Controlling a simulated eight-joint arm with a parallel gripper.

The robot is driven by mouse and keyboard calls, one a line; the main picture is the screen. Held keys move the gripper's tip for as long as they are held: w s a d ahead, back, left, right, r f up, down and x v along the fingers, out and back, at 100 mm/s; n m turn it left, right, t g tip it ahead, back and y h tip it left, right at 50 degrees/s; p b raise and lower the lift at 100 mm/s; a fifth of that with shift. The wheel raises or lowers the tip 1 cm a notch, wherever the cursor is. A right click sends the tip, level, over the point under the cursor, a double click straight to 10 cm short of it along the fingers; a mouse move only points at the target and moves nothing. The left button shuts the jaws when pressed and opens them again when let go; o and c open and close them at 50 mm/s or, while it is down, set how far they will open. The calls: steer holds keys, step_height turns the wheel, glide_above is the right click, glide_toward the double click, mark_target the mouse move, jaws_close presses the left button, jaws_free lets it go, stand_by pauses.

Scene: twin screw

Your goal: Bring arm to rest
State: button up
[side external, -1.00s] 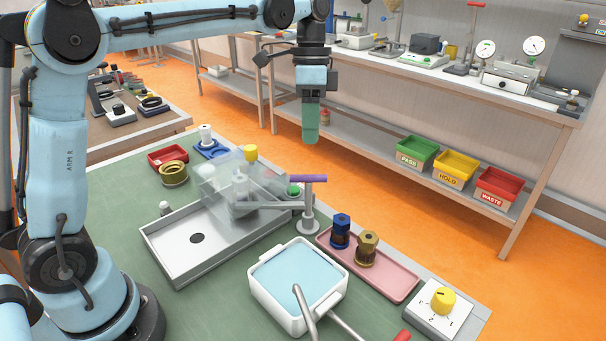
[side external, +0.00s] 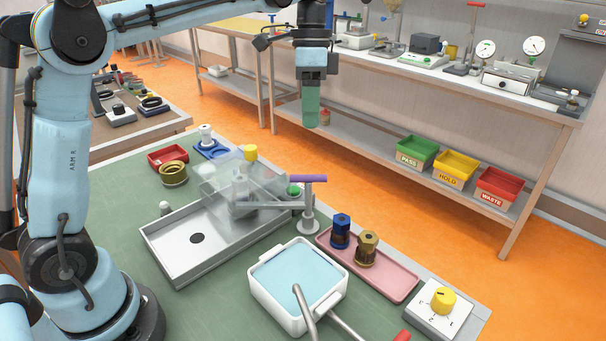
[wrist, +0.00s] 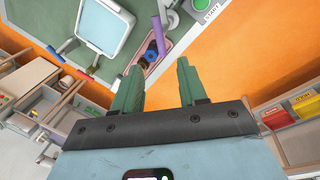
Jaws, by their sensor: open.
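My gripper (side external: 311,122) hangs fingers down, high above the far edge of the green worktable (side external: 120,205). In the wrist view its two green fingers (wrist: 162,88) stand apart with nothing between them, so it is open and empty. In the side external view the fingers overlap into one shape. Below it on the table stand a clear cover (side external: 215,185) over a grey tray (side external: 160,235) and a purple-handled lever (side external: 307,178). A blue-topped part (side external: 341,222) and a brass hex part (side external: 367,240) stand on a pink tray (side external: 395,287).
A white basin with blue liquid (side external: 262,272) and a yellow-knobbed dial box (side external: 443,300) stand at the front. A red tray (side external: 168,155) and brass ring (side external: 174,169) sit at the back left. Green, yellow and red bins (side external: 497,184) are on the far bench's shelf.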

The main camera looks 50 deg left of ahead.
steer(key=f, duration=0.3)
steer(key=s+d+f, duration=0.1)
steer(key=f, duration=0.6)
steer(key=shift+s+d+f, duration=0.25)
steer(key=shift+d+f, duration=0.05)
steer(key=shift+f, duration=0.1)
step_height(320, 180, up, 12)
steer(key=w+a, duration=0.2)
steer(key=f, duration=0.4)
steer(key=s+d+f, duration=0.1)
steer(key=f, duration=0.3)
steer(key=s+d+f, duration=0.1)
steer(key=f, duration=0.3)
steer(key=shift+f, duration=0.15)
steer(key=n, duration=0.4)
steer(key=shift+a+t, duration=0.1)
steer(key=shift+t, duration=0.3)
steer(key=n, duration=0.4)
steer(key=shift+s+t+h, duration=0.15)
steer(key=shift+t+h, duration=0.15)
steer(key=shift+a, duration=0.1)
